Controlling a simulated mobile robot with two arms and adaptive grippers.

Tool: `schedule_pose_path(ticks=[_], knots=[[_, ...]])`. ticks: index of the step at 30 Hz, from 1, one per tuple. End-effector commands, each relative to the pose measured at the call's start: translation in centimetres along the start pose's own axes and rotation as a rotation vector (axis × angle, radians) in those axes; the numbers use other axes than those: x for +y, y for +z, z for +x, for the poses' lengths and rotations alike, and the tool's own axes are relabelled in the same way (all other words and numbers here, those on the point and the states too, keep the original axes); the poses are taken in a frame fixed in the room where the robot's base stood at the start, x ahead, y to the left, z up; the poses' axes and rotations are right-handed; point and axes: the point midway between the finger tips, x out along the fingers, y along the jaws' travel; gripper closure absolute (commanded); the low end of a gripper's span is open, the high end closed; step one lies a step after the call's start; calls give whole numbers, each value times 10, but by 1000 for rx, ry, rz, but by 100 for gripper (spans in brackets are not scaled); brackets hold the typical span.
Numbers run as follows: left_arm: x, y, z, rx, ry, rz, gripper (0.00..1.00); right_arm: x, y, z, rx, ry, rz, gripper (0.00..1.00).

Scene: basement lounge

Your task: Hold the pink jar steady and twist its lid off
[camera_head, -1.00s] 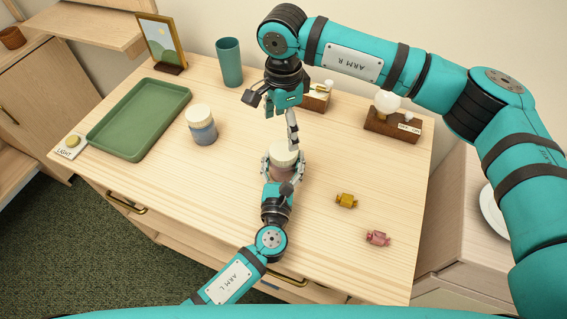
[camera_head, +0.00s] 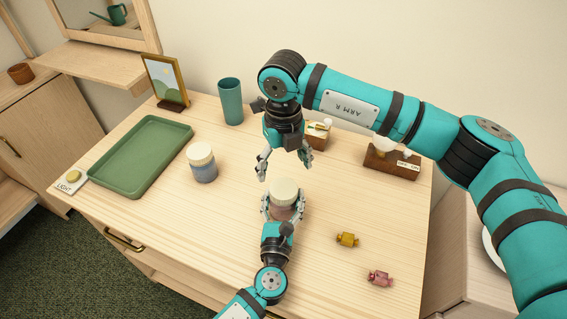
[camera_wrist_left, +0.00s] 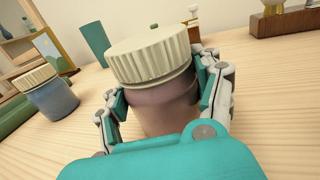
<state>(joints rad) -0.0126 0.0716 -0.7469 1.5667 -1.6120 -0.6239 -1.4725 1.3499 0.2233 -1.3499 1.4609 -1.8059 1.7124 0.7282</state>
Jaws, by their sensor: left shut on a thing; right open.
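The pink jar (camera_head: 283,211) stands on the wooden table with its cream ribbed lid (camera_head: 285,190) on top. In the left wrist view the jar body (camera_wrist_left: 165,105) looks dusky pink and the lid (camera_wrist_left: 151,55) sits on it. My left gripper (camera_head: 283,207) is shut around the jar body, one finger on each side, below the lid. My right gripper (camera_head: 284,170) is open above and just behind the lid, fingers pointing down and apart. It holds nothing.
A blue jar (camera_head: 203,168) with a cream lid stands to the left, beside a green tray (camera_head: 101,183). A teal cup (camera_head: 230,102), a picture frame (camera_head: 166,80) and wooden blocks with a bulb (camera_head: 391,161) stand behind. Yellow (camera_head: 347,239) and pink (camera_head: 380,278) wrapped candies lie right.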

Motion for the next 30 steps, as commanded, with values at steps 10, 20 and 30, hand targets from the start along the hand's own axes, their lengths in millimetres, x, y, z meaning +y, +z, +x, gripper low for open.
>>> schedule_pose_path(ticks=[10,20,30], knots=[[0,0,0,0,0,0,100,0,0,0,1,0,859,17],[0,0,0,0,0,0,100,0,0,2,1,0,1240,17],[0,0,0,-1,0,0,100,0,-1,46,4,-2,1257,17]])
